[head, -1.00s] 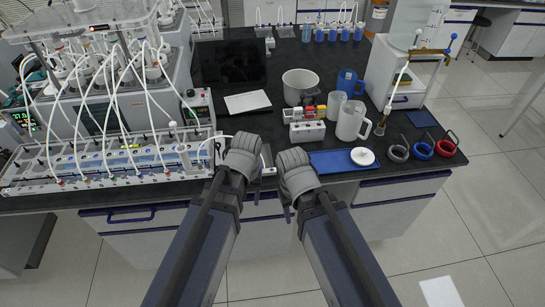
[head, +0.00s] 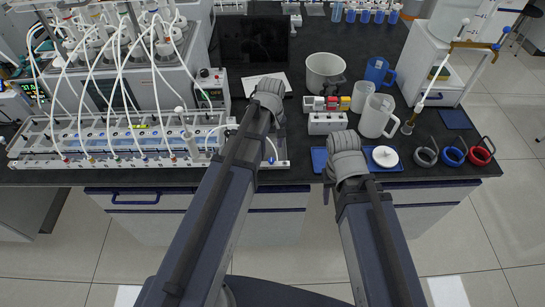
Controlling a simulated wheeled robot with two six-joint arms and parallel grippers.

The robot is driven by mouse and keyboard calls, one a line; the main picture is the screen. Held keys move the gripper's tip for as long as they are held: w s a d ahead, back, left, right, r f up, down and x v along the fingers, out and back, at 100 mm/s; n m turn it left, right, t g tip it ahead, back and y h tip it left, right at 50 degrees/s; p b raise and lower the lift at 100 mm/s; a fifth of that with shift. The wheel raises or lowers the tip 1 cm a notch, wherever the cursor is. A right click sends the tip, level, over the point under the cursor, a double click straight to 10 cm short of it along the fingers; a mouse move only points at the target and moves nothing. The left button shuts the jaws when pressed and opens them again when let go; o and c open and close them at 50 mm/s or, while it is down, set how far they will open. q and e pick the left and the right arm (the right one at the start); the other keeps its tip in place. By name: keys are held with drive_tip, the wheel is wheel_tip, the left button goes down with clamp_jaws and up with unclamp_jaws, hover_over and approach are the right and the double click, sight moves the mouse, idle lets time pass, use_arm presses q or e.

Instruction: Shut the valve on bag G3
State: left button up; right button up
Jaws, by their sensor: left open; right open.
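No bag or valve marked G3 can be made out in the head view. A long white rack (head: 75,150) with several small fittings and white tubes runs along the front left of the bench; its labels are too small to read. My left gripper (head: 268,92) is over the bench, right of the rack and near the white sheet, with nothing seen in it. My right gripper (head: 345,145) is over the bench's front edge, by the blue tray, and also looks empty. Both are seen from behind, so their fingertips are largely hidden.
A reactor unit with bottles and tubes (head: 165,80) stands behind the rack. Three ring weights (head: 454,153) lie farther right.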

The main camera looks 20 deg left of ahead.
sight(271, 159)
use_arm(q)
wheel_tip(271, 159, down, 7)
drive_tip(key=b, duration=0.6)
drive_tip(key=shift+r, duration=0.15)
drive_tip(key=shift+c, duration=0.2)
clamp_jaws()
